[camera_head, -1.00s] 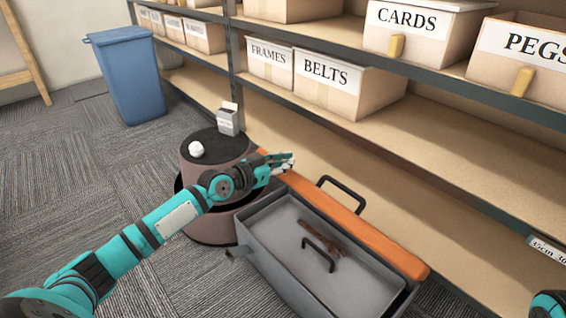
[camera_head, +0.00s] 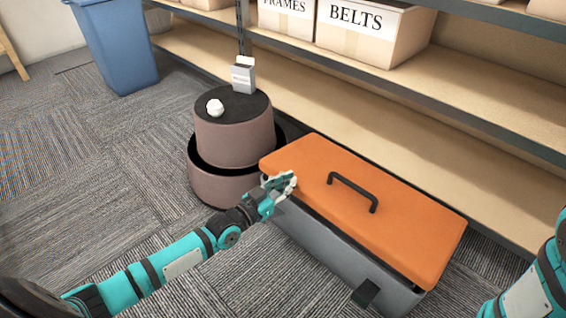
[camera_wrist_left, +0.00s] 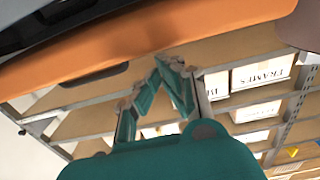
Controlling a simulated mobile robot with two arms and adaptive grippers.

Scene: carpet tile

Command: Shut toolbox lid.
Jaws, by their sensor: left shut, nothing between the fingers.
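The toolbox has a grey body (camera_head: 325,245) and an orange lid (camera_head: 400,205) with a black handle (camera_head: 353,190). The lid lies over the body, with a narrow dark gap along the near side; I cannot tell whether it is fully seated. My left gripper (camera_head: 283,183) is shut and empty at the lid's near left edge; contact is unclear. In the left wrist view, the fingers (camera_wrist_left: 160,68) are just by the orange lid edge (camera_wrist_left: 110,48). A dark latch (camera_head: 365,293) is on the front side. My right gripper is out of view.
Shelving (camera_head: 430,125) runs behind. A blue bin (camera_head: 117,45) stands back left. Carpet at left is clear.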

